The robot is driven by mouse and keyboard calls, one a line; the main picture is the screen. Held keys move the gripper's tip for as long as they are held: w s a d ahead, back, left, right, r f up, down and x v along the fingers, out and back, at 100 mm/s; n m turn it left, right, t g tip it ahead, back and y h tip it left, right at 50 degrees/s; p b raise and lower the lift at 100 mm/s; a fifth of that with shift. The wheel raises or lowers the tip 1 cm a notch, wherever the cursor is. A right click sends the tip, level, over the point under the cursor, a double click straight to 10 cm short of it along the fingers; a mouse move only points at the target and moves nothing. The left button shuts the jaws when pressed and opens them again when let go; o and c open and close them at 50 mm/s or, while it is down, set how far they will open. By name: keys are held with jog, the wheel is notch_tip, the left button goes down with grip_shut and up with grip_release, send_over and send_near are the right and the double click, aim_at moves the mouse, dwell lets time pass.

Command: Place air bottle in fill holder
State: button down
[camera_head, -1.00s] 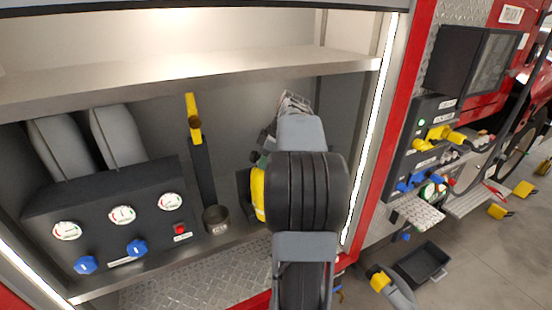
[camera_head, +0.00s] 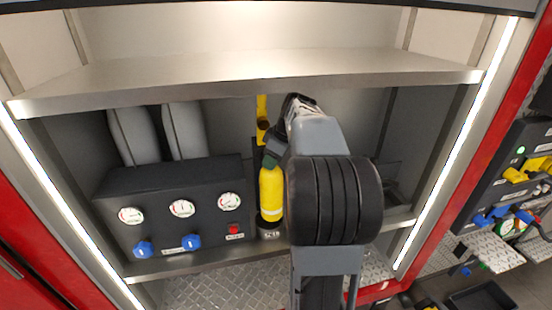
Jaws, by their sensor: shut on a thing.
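The yellow air bottle (camera_head: 271,192) stands about upright inside the compartment, just left of my arm. My gripper (camera_head: 272,155) is at its top, shut on it; the fingers are mostly hidden by my own wrist. The fill holder's yellow upper part (camera_head: 262,112) shows above and behind the bottle, while its post is largely covered. The bottle lines up with the holder's cup (camera_head: 270,234) at the base. I cannot tell whether its bottom is inside the cup or in front of it.
The dark gauge panel (camera_head: 185,210) with blue knobs and a red button stands close on the left. Two grey cylinders (camera_head: 185,130) are behind it. A metal shelf (camera_head: 250,78) spans above. The right compartment frame (camera_head: 455,150) bounds the space beyond my arm.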

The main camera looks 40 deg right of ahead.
aim_at(269, 178)
jog(key=shift+w+a+r, duration=0.15)
jog(key=shift+w+a, duration=0.2)
jog(key=shift+w, duration=0.25)
jog(key=shift+w+f, duration=0.1)
jog(key=shift+f, duration=0.45)
jog(key=shift+s+d+f+b, duration=0.1)
jog(key=shift+s+f+b, duration=0.1)
jog(key=shift+f+b, duration=0.15)
jog(key=shift+w+f, duration=0.1)
jog(key=shift+f, duration=0.15)
jog(key=shift+f+b, duration=1.55)
jog(key=shift+f, duration=1)
jog(key=c, duration=0.8)
grip_release()
